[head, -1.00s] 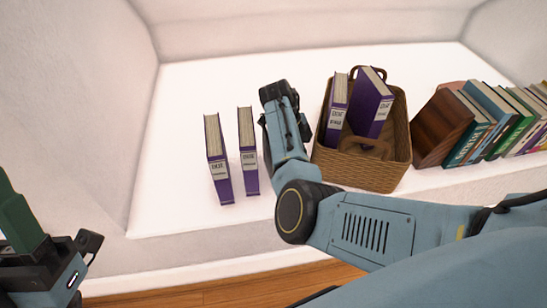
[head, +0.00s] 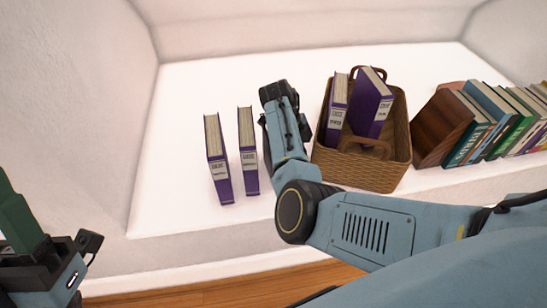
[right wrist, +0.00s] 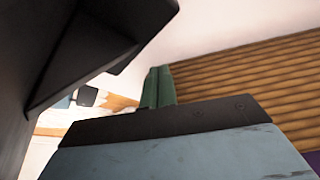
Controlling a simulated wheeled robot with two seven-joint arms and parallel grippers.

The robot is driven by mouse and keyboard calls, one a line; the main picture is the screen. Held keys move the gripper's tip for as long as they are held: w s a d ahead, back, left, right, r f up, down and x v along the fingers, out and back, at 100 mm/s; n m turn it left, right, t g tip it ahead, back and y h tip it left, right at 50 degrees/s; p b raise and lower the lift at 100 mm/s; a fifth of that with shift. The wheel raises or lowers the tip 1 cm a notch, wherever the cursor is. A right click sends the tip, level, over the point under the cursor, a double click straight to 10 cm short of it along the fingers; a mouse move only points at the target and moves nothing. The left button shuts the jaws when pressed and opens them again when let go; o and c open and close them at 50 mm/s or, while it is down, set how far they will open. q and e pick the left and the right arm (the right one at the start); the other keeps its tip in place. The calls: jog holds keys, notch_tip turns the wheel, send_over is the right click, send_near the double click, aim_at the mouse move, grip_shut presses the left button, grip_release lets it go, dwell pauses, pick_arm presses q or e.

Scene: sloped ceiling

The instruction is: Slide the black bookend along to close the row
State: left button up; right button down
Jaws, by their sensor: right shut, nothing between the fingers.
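Two purple books stand upright, slightly apart, left of my right arm: the left one (head: 218,160) and the right one (head: 248,150). My right gripper (right wrist: 157,88) has its green fingers together with nothing between them in the right wrist view. In the head view my right wrist hides those fingers, just right of the two books and left of the basket. I cannot pick out the black bookend; it may be hidden behind my right wrist. My left gripper (head: 20,222) is at the lower left edge, away from the shelf; its opening is not clear.
A wicker basket (head: 362,172) with two purple books (head: 337,113) stands right of my right wrist; its weave fills the right of the wrist view (right wrist: 250,80). A brown wooden block (head: 443,128) leans by a row of books (head: 500,125). The white surface left of the books is clear.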

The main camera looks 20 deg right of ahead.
jog(key=shift+f, duration=0.15)
jog(key=shift+f+b, duration=0.45)
jog(key=shift+f, duration=0.3)
jog(key=shift+a, duration=0.15)
